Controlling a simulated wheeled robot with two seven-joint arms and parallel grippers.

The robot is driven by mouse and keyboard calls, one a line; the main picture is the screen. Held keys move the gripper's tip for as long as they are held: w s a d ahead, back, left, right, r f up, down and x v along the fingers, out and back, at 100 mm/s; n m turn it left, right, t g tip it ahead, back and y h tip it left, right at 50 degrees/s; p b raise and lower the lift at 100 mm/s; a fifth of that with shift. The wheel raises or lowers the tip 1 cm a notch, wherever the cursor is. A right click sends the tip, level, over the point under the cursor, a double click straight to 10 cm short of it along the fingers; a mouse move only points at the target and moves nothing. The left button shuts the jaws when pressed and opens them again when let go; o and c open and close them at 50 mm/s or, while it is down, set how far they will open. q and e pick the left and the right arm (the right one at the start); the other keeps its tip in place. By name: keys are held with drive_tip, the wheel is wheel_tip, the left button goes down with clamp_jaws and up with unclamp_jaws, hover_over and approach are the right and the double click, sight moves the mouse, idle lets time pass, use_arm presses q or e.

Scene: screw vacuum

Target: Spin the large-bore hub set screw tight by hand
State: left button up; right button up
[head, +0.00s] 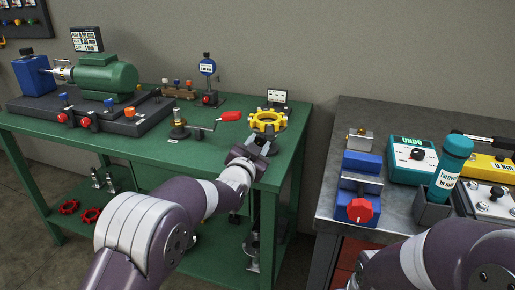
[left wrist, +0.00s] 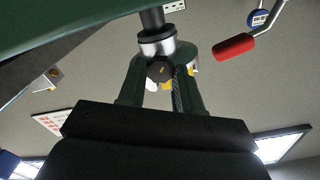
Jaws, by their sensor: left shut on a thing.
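The yellow toothed hub (head: 268,119) stands at the right end of the green bench in the head view. My left gripper (head: 262,146) reaches its near side from the front, just below the yellow ring. In the left wrist view, the two fingers of my left gripper (left wrist: 160,76) close around a dark knob (left wrist: 160,68), which looks like the set screw head. It sits against a silver collar (left wrist: 158,43) on a dark shaft. Threads and the hub's yellow body are mostly hidden behind the fingers. My right arm shows at the lower right, but its gripper is out of view.
A crank with a red handle (head: 231,116) stands just left of the hub, close to my left gripper. A dial gauge (head: 208,68) stands behind it. A green motor (head: 105,76) is on the left. A grey bench (head: 326,204) with a blue vise (head: 360,170) is on the right.

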use_arm(q)
drive_tip(key=m+b, duration=0.1)
drive_tip(key=m, duration=0.3)
drive_tip(key=shift+f+m, duration=0.1)
drive_tip(key=shift+m, duration=0.2)
drive_tip(key=m+b, duration=0.1)
drive_tip(key=m, duration=0.2)
drive_tip(key=shift+m+b, duration=0.3)
drive_tip(key=m+b, duration=0.1)
drive_tip(key=m, duration=0.3)
drive_tip(key=shift+m+b, duration=0.6)
drive_tip(key=shift+m, duration=1.1)
drive_tip(key=o, duration=1)
drive_tip(key=shift+o, duration=0.2)
drive_tip(key=shift+s, duration=0.1)
